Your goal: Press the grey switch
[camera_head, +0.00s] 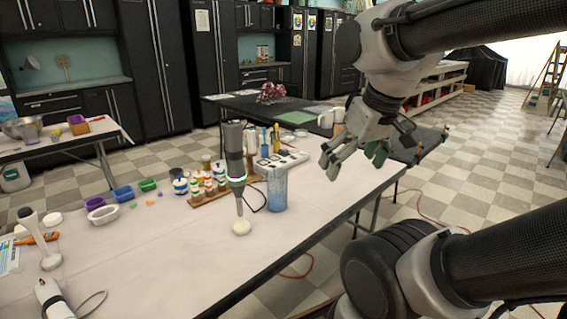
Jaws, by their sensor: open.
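A dark grey stick blender (235,150) stands upright on the white table (170,255). It has a glowing green ring low on its handle and a pale round foot on the tabletop. I cannot make out a distinct grey switch; any switch on the blender is too small to tell. My gripper (352,162) is open and empty, fingers pointing down. In the picture it is right of the blender and clear of it, near the table's right edge.
A bluish clear pitcher (277,190) stands just right of the blender, with a dark cord between them. Several small bottles (208,184) in a rack are behind. Coloured trays (122,193) and a white device (52,298) are at left. The front middle is clear.

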